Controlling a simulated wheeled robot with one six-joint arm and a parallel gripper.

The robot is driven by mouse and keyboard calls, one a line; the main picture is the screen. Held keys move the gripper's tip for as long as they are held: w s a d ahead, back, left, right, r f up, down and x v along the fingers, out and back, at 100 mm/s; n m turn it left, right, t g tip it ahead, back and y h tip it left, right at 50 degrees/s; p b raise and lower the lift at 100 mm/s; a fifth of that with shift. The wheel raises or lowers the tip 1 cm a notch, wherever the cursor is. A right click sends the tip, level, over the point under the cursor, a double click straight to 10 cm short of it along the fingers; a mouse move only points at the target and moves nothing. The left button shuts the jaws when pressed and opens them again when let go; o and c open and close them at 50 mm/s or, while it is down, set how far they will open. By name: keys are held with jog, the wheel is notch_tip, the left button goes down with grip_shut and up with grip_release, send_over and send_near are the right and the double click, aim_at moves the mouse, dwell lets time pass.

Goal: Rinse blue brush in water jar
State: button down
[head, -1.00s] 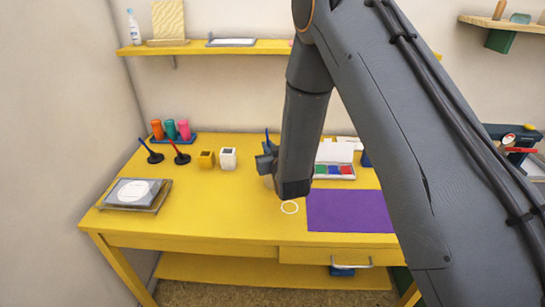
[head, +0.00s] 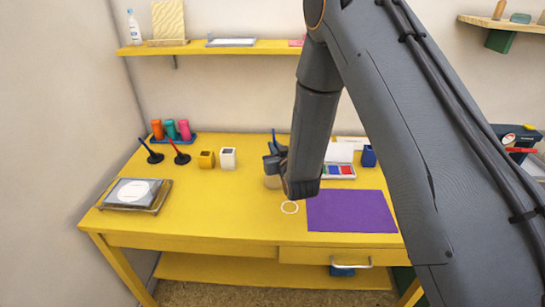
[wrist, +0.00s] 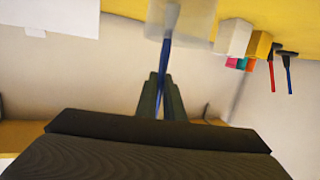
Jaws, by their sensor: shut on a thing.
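My gripper (head: 274,162) is shut on the blue brush (head: 273,137), whose handle stands up above the fingers in the head view. The water jar (head: 272,183), clear and pale, stands on the table just below my gripper, partly hidden by my wrist. The wrist view looks upside down: the fingers (wrist: 162,92) grip the brush (wrist: 165,58), which runs up to the jar (wrist: 195,20). The brush's lower end overlaps the jar and seems to be inside it, though the very tip is unclear.
White (head: 228,158) and yellow (head: 206,159) blocks stand left of the jar. Two more brushlike tools (head: 153,155) stand farther left. An ink pad set (head: 338,171) lies right of my wrist, behind a purple mat (head: 350,211).

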jog(key=shift+a, duration=0.15)
jog(key=shift+a, duration=0.95)
notch_tip(320, 180, up, 10)
jog(key=p, duration=0.5)
jog(key=shift+f, duration=0.15)
dwell(0.3)
dwell(1.2)
notch_tip(320, 180, up, 4)
jog(key=shift+p, duration=1.15)
